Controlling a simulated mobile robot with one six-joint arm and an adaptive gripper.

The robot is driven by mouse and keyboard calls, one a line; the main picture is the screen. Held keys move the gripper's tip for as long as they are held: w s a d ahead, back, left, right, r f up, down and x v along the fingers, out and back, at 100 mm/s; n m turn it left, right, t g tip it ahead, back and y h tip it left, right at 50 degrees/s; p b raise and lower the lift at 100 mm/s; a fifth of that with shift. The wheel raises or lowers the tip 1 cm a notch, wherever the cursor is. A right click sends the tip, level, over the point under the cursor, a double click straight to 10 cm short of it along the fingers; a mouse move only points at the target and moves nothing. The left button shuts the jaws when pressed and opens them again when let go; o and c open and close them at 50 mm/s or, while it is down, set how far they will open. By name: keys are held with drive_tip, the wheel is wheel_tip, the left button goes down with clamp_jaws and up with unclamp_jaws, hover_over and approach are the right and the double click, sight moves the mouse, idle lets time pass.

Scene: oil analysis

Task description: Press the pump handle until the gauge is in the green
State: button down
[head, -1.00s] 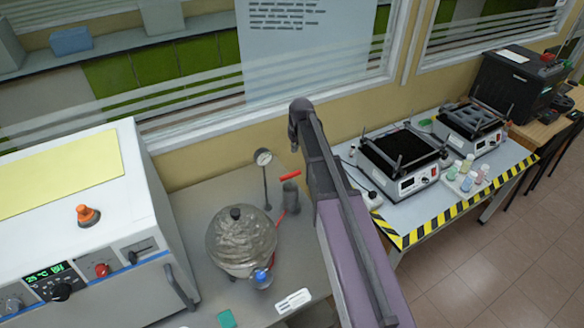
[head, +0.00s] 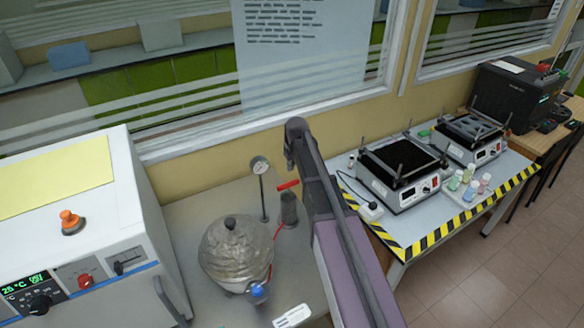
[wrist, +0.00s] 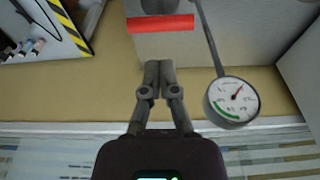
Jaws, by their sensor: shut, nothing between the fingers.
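The red pump handle (head: 288,184) sits on top of the dark grey pump cylinder (head: 289,208) in the head view. In the wrist view the red handle (wrist: 160,24) lies across the top, just beyond my fingertips, with a small visible gap in the picture. My gripper (wrist: 158,66) is shut and empty, its two fingers together. The round gauge (wrist: 233,100) is right of the fingers. Its red needle points up and right, away from the green arc at the lower left. The gauge (head: 259,165) also shows on its stem in the head view, too small to read.
A white oven (head: 75,215) is at the far left. A window and wall lie behind. Another bench (head: 445,220) with hotplates is on the right.

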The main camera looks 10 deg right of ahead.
sight(289, 186)
drive_tip(key=shift+w+a+f+b, duration=0.1)
drive_tip(key=shift+w+f+b, duration=0.15)
drive_tip(key=shift+f+b, duration=1.05)
drive_tip(key=shift+w+a+f+b, duration=0.1)
drive_tip(key=shift+w+f+b, duration=0.15)
drive_tip(key=shift+f+b, duration=1.05)
drive_tip(key=shift+w+f+b, duration=0.25)
drive_tip(key=shift+f+b, duration=0.9)
drive_tip(key=shift+f, duration=0.25)
drive_tip(key=shift+f, duration=0.1)
wheel_tip(289, 186, down, 3)
drive_tip(key=b, duration=0.3)
drive_tip(key=shift+s+f+b, duration=0.1)
drive_tip(key=shift+f+b, duration=0.1)
drive_tip(key=shift+b, duration=0.15)
drive_tip(key=shift+s+r, duration=0.1)
drive_tip(key=shift+r, duration=0.05)
wheel_tip(289, 186, up, 14)
drive_tip(key=s+p, duration=0.2)
drive_tip(key=p, duration=1.2)
drive_tip(key=shift+s+d+f, duration=0.15)
drive_tip(key=shift+d+f, duration=0.05)
drive_tip(key=shift+d, duration=0.2)
